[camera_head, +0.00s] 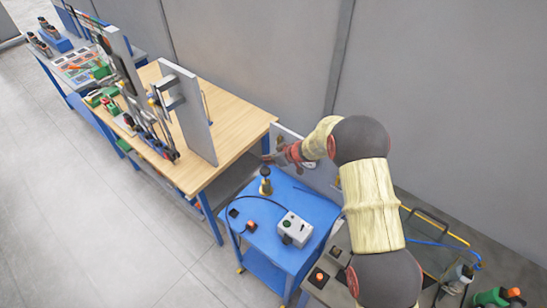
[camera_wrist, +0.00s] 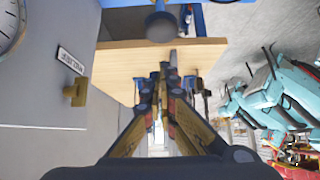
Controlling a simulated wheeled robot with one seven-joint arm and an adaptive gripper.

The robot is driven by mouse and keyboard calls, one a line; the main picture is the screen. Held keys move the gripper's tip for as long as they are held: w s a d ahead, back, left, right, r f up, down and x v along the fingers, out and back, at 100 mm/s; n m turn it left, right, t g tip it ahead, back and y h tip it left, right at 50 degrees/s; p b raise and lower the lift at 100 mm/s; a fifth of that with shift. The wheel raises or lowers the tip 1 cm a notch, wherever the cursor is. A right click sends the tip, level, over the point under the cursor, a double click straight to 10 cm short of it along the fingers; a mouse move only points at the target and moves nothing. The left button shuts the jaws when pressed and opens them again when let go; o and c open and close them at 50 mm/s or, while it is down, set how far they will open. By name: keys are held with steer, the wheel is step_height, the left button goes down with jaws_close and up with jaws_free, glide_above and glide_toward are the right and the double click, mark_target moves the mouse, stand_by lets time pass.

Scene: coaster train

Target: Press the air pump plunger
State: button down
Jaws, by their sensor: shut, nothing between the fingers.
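The pump plunger (camera_head: 265,172) is a dark round knob on a short stem with a yellowish base. It stands upright on the blue cart (camera_head: 312,203). My gripper (camera_head: 266,158) is shut and empty, just above the knob in the head view. In the wrist view, the knob (camera_wrist: 162,27) shows as a dark round shape just beyond my fingertips (camera_wrist: 166,62). I cannot tell whether the fingers touch it.
A grey box (camera_head: 295,229) with a cable and a small orange-topped block (camera_head: 251,226) sit on the cart. A wooden bench (camera_head: 235,120) with an upright grey panel (camera_head: 188,110) stands at left. A panel with a gauge (camera_wrist: 10,25) and brass fitting (camera_wrist: 76,92) is beside my gripper.

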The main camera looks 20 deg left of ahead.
mark_target(269, 172)
steer(key=shift+a+f, duration=0.15)
steer(key=shift+f, duration=2)
step_height(269, 172, down, 6)
steer(key=shift+r+b, duration=0.1)
steer(key=shift+b, duration=0.65)
steer(key=shift+s+r+p, duration=0.1)
steer(key=shift+r+p, duration=0.3)
steer(key=shift+r, duration=0.1)
steer(key=r, duration=0.1)
steer(key=r+p, duration=0.2)
steer(key=r, duration=0.1)
steer(key=shift+d, duration=0.25)
steer(key=b+v, duration=0.1)
steer(key=v, duration=0.8)
steer(key=shift+b, duration=0.4)
